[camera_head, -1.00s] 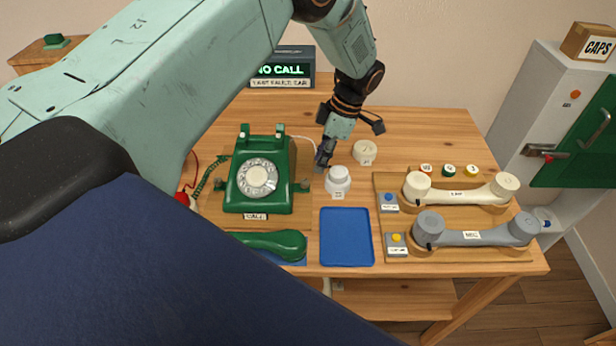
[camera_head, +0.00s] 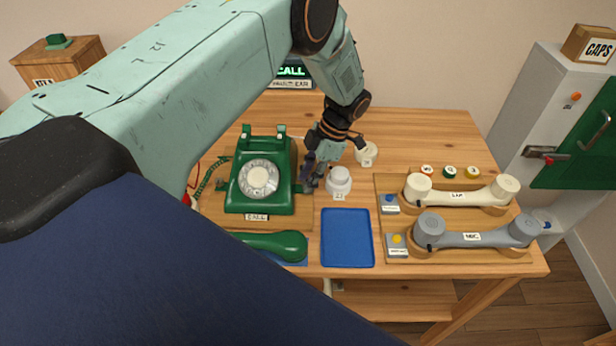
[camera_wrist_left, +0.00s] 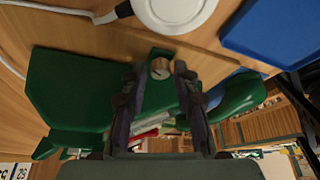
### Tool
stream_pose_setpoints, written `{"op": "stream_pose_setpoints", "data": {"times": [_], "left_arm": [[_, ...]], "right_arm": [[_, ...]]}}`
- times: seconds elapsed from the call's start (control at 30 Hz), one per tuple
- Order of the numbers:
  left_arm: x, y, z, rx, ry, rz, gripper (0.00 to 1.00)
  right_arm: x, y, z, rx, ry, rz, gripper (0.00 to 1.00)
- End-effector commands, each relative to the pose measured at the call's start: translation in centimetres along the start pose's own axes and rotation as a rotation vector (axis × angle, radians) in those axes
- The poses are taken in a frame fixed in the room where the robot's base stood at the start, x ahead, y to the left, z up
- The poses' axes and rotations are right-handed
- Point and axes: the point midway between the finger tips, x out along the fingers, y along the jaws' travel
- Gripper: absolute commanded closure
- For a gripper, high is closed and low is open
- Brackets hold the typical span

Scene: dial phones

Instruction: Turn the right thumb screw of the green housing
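The green housing (camera_head: 262,172) is a dial phone body with a cream dial, standing on a wooden board. Its right thumb screw is hidden by my gripper in the head view. In the left wrist view the screw (camera_wrist_left: 160,68) shows as a small brass-coloured round head with a dark slot, on a green tab of the housing (camera_wrist_left: 70,90). My left gripper (camera_head: 306,182) is low beside the housing's right side. Its two dark fingers (camera_wrist_left: 154,82) are apart, one on each side of the screw as seen from the wrist; contact cannot be told. My right gripper is not in view.
A blue tray (camera_head: 346,238) and the green handset (camera_head: 275,245) lie in front. Cream (camera_head: 462,194) and grey (camera_head: 474,234) handsets lie at right.

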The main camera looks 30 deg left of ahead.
Motion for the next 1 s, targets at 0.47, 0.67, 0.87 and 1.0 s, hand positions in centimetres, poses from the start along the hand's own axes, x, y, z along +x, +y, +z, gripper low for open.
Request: {"op": "stream_pose_setpoints", "data": {"times": [0.47, 0.67, 0.87, 1.0], "left_arm": [[0.33, 0.0, -0.01, 0.0, 0.0, 0.0, 0.84], [0.32, 0.0, 0.01, 0.0, -0.001, 0.0, 1.0], [0.31, 0.0, 0.04, 0.001, -0.002, 0.0, 1.0], [0.28, -0.03, 0.04, 0.015, -0.002, 0.006, 1.0]], "right_arm": [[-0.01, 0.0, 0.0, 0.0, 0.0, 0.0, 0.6], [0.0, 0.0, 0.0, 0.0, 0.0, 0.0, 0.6], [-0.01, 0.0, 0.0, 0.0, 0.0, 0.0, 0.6], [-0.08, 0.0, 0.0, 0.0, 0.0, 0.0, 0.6]]}}
